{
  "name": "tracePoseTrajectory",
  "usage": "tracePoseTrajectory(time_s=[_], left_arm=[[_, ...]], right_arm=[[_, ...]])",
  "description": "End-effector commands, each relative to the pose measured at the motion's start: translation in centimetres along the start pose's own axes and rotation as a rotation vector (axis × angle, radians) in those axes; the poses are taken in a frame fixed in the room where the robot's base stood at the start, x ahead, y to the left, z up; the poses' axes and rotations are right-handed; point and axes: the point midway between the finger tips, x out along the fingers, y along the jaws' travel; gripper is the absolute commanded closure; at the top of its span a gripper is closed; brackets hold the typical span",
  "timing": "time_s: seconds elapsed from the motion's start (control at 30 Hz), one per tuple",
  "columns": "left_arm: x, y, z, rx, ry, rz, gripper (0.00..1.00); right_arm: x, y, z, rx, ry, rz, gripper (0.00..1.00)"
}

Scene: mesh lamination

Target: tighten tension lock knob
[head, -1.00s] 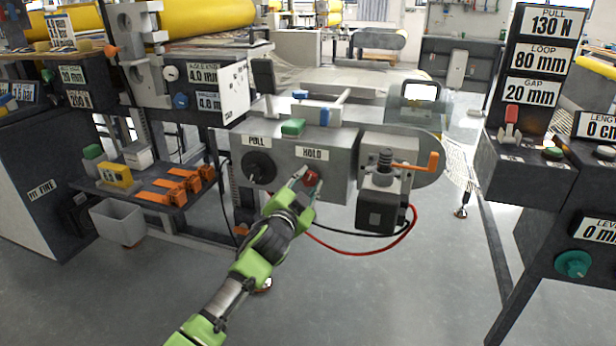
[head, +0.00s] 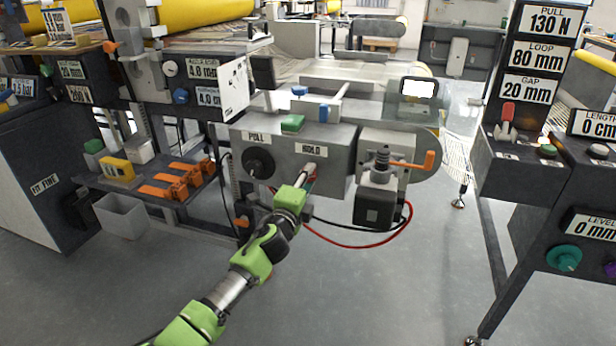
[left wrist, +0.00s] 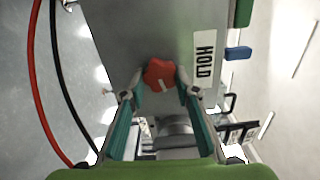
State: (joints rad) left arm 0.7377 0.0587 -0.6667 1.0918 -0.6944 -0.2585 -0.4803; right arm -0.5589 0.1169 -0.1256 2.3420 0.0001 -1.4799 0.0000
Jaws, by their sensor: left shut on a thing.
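The red knob under the HOLD label is the likely tension lock knob. In the left wrist view the red knob (left wrist: 160,75) sits between my fingertips, with a pale mark on its face. The HOLD label (left wrist: 204,59) is beside it. In the head view my left gripper (head: 308,177) is at the front of the grey box (head: 333,140), just below the HOLD label (head: 311,150), and covers most of the knob. My left gripper, also in the left wrist view (left wrist: 158,88), is shut on the red knob. My right gripper is not in view.
A black PULL knob (head: 258,162) is left of the gripper. A dark panel with readouts (head: 527,100) stands at the right. The floor in front is clear.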

Motion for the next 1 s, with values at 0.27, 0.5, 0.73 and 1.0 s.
tracePoseTrajectory(time_s=[0.27, 0.5, 0.73, 1.0], left_arm=[[0.0, 0.3, 0.0, 0.174, 0.000, 0.004, 0.93], [0.0, 0.4, 0.0, 0.251, 0.001, 0.004, 0.93], [-0.1, 0.4, -0.1, 0.272, 0.001, 0.004, 0.93], [-0.1, 0.4, 0.0, 0.273, 0.001, 0.004, 0.93]], right_arm=[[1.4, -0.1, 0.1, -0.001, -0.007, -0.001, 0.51], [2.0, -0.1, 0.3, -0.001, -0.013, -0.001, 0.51], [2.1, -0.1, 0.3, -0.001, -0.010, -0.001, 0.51], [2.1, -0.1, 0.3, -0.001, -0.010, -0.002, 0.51]])
